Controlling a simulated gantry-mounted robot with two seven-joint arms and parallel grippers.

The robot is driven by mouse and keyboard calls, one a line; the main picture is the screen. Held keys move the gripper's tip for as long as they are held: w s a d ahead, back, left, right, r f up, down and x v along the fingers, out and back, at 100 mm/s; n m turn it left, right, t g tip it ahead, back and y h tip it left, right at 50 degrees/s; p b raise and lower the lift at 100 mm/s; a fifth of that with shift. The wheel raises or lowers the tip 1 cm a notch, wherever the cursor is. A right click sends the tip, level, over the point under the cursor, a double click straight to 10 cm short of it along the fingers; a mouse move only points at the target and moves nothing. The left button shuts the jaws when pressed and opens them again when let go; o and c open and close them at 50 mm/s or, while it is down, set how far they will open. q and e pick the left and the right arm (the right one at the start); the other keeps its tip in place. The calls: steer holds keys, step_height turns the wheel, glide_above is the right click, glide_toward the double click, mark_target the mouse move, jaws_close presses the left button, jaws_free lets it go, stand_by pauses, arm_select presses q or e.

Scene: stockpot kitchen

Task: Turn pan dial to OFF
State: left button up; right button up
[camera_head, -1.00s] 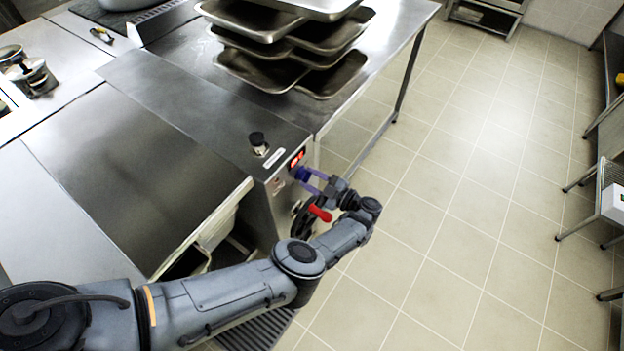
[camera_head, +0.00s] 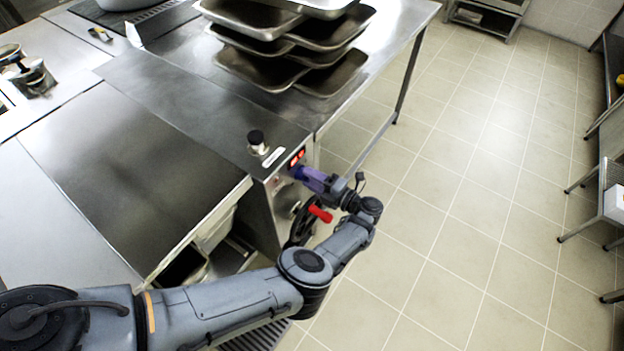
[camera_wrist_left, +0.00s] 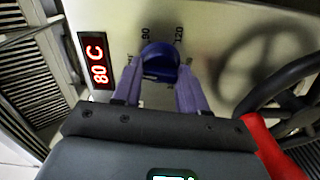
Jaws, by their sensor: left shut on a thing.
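The blue pan dial (camera_wrist_left: 160,62) sits on the steel front panel, with printed marks such as 90 and 120 above it in the left wrist view. In the head view, a little of the dial (camera_head: 298,172) shows beside the fingertips. My left gripper (camera_head: 310,179) reaches the panel from the right. Its purple fingers, also in the left wrist view (camera_wrist_left: 158,84), are shut on the dial, one on each side. The red display (camera_wrist_left: 96,62) beside the dial reads 80 C. The OFF mark is not readable. My right gripper is not in view.
A black handwheel (camera_wrist_left: 290,95) with a red handle (camera_head: 320,213) is close below my left gripper. A black knob (camera_head: 257,140) stands on the counter top above the panel. Stacked steel trays (camera_head: 290,50) are on the table behind. The tiled floor at right is open.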

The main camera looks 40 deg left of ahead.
arm_select(q)
steer(key=shift+n, duration=0.5)
steer(key=o, duration=1)
steer(key=d+b, duration=0.1)
steer(key=d, duration=0.2)
steer(key=d+b, duration=0.1)
steer(key=d, duration=0.3)
steer(key=w+d+b, duration=0.1)
steer(key=d, duration=0.3)
